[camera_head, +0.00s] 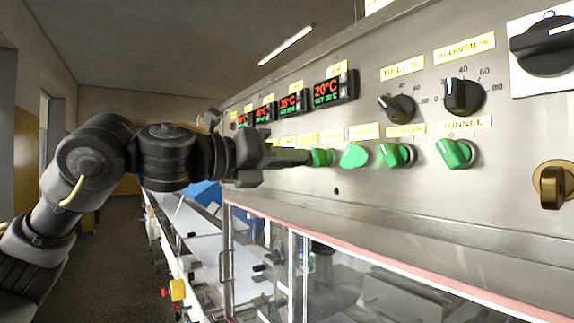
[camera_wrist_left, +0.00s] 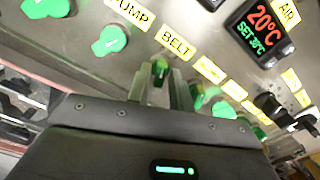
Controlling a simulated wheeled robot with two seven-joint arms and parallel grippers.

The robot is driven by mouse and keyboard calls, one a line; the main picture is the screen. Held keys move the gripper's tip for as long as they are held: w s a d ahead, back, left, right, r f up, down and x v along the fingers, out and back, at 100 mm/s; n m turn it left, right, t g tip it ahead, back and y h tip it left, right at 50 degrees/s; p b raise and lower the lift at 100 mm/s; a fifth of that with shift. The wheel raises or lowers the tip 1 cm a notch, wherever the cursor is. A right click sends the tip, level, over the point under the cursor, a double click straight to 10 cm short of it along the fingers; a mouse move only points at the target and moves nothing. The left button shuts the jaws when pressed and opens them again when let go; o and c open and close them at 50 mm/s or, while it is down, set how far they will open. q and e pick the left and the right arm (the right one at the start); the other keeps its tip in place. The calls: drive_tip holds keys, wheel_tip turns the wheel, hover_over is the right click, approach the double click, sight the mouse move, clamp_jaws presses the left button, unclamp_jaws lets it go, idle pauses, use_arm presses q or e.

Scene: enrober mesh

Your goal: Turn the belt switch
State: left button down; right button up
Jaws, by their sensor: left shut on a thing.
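The belt switch (camera_wrist_left: 160,70) is a green knob below the yellow BELT label (camera_wrist_left: 176,42) on the steel panel. My left gripper (camera_wrist_left: 160,88) is shut on it, with one finger on each side of the knob, in the left wrist view. In the head view my left gripper (camera_head: 303,157) reaches in from the left to the row of green knobs, and its body hides part of that row. I cannot make out the belt switch there. My right gripper is not in view.
More green knobs stand close to the right, such as the tunnel knob (camera_head: 455,153). Above are black dials (camera_head: 463,97) and red-green displays (camera_head: 333,90). The pump knob (camera_wrist_left: 109,40) is on the other side in the wrist view. A glazed enclosure (camera_head: 380,290) lies below the panel.

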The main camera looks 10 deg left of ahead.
use_arm(q)
drive_tip(key=shift+n, duration=0.6)
drive_tip(key=c, duration=1.5)
unclamp_jaws()
drive_tip(key=shift+b+v, duration=1.95)
drive_tip(key=shift+v, duration=3.4)
drive_tip(key=shift+d, duration=0.1)
